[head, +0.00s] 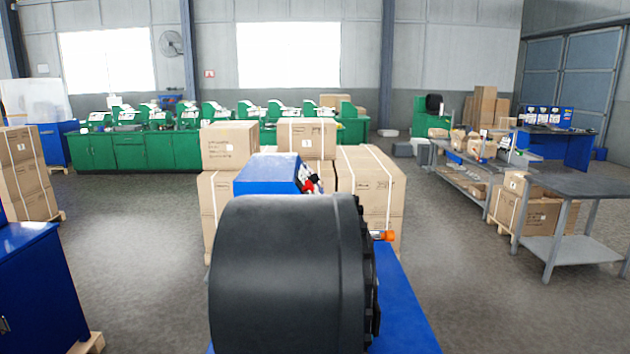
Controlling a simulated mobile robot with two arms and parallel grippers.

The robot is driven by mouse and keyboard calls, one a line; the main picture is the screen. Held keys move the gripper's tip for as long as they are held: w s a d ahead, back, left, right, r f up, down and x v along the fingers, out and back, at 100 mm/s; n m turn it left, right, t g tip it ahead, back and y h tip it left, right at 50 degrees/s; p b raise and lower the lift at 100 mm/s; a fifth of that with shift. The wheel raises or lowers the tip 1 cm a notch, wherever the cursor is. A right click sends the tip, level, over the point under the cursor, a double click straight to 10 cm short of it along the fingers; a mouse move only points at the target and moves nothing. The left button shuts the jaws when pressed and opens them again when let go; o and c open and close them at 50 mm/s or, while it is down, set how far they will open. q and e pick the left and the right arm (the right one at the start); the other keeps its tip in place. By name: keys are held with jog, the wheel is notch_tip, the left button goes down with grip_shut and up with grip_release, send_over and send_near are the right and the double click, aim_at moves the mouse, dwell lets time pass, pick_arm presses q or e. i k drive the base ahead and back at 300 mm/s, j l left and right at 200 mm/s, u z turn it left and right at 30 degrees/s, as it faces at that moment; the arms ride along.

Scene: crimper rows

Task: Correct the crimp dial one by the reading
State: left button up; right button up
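A large black drum-shaped body (285,275) fills the near centre of the head view, with a blue machine base (400,300) below and right of it. An orange knob (383,236) sticks out at the drum's right side. Behind the drum a blue box (268,174) shows, with a small red, white and black part (308,180) at its right end. I cannot make out a crimp dial or any reading from here. Neither of my grippers is in view.
Strapped cartons (365,180) stand stacked behind the machine. A blue cabinet (38,285) is at near left, a grey steel table (570,186) at right. Green benches (130,150) with several green machines line the back. Floor is open on both sides of the drum.

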aim_at(314, 178)
jog(key=k+l, duration=0.1)
jog(key=l, duration=0.3)
jog(key=l+u, duration=0.1)
jog(key=l, duration=0.35)
jog(key=k+l+u, duration=0.1)
jog(key=l, duration=0.3)
jog(key=k+l, duration=0.15)
jog(key=l, duration=0.25)
jog(key=i+l+u, duration=0.1)
jog(key=l+u, duration=0.25)
jog(key=l, duration=0.75)
jog(key=k+l+u, duration=0.1)
jog(key=l+u, duration=0.3)
jog(key=l, duration=0.7)
jog(key=i+l+u, duration=0.1)
jog(key=l, duration=0.2)
jog(key=i+l+u, duration=0.1)
jog(key=i+l, duration=0.15)
jog(key=i+l+u, duration=0.15)
jog(key=l, duration=0.2)
jog(key=i+l+u, duration=0.1)
jog(key=l, duration=0.25)
jog(key=i+l+u, duration=0.1)
jog(key=l, duration=0.25)
jog(key=i+l+u, duration=0.1)
jog(key=l, duration=0.25)
